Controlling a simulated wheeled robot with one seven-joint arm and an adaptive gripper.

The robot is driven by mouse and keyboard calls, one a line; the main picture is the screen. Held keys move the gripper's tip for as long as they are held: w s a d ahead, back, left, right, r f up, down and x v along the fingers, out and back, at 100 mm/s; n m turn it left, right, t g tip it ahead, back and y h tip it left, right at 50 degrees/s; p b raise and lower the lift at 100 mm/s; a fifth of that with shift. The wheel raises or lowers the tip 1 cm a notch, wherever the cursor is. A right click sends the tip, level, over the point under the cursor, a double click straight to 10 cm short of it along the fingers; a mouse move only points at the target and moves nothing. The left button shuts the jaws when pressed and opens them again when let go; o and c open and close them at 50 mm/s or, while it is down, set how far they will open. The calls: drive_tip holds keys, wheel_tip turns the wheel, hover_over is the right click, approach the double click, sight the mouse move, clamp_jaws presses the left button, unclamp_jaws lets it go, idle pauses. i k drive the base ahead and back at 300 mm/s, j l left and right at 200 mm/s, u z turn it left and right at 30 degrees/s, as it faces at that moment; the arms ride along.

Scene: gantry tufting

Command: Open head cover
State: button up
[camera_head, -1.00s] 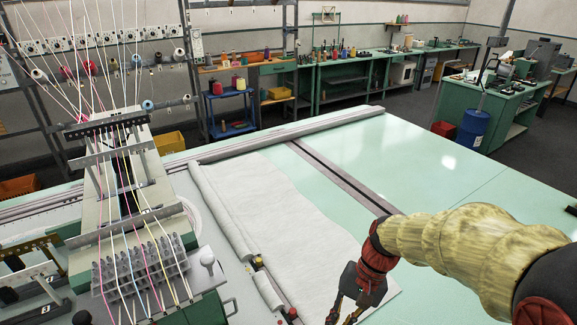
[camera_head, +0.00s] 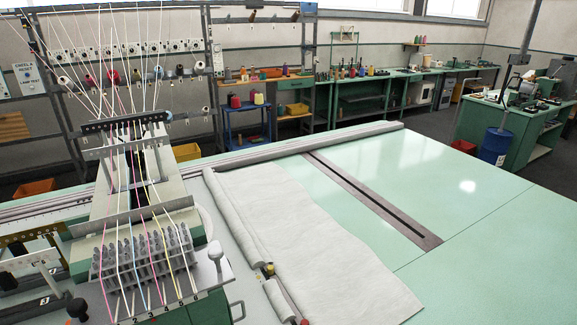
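The tufting head (camera_head: 185,190) stands at the left, a pale and green housing with colored threads running down over it. A grey block of thread guides (camera_head: 143,257) sits at its front, above a numbered strip. My gripper is out of view.
White fabric (camera_head: 315,235) lies on the pale green table (camera_head: 480,215), with a rolled edge beside the head. A dark slotted rail (camera_head: 375,200) crosses the table. A blue drum (camera_head: 496,146) and workbenches stand behind. The table's right side is clear.

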sight(240, 301)
drive_tip(key=k+u, duration=0.1)
drive_tip(key=u, duration=1.5)
